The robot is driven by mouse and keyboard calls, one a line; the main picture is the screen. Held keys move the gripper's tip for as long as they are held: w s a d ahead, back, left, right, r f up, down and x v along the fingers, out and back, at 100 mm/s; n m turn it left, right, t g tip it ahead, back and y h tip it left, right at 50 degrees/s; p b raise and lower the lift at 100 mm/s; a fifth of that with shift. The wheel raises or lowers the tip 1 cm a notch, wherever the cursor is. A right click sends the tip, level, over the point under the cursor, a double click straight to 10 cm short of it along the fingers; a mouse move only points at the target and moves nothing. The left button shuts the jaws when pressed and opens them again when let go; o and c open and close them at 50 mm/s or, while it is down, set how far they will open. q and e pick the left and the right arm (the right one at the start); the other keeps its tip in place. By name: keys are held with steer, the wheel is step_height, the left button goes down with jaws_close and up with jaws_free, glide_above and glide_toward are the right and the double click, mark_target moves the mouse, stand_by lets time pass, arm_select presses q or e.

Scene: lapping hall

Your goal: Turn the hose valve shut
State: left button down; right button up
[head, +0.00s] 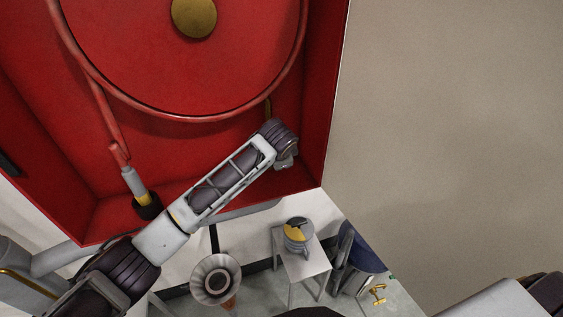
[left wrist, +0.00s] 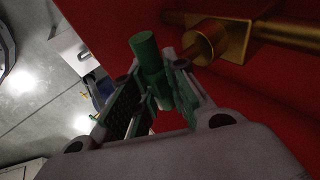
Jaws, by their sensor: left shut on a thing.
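The hose valve shows in the left wrist view as a brass body (left wrist: 204,43) with brass pipe, in front of a red panel. A green cylindrical handle (left wrist: 148,55) stands beside the brass body. My left gripper (left wrist: 157,88) is shut on the green handle, with a finger on each side of it. In the head view my left arm reaches into the red hose cabinet (head: 312,130), and its wrist end hides the gripper and the handle. My right gripper is in neither view.
A red hose reel (head: 150,60) with a brass hub (head: 194,17) fills the cabinet above my arm. A hose nozzle (head: 134,184) hangs at the left. Below stand a small table (head: 304,268) and a blue bin (head: 365,257). A plain wall (head: 455,140) lies right.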

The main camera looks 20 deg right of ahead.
arm_select(q)
steer(key=c, duration=1.4)
jaws_free()
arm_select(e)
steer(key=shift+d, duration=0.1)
arm_select(q)
steer(key=v, duration=1.2)
steer(key=shift+w, duration=0.1)
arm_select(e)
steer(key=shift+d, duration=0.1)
arm_select(q)
steer(key=shift+f, duration=0.15)
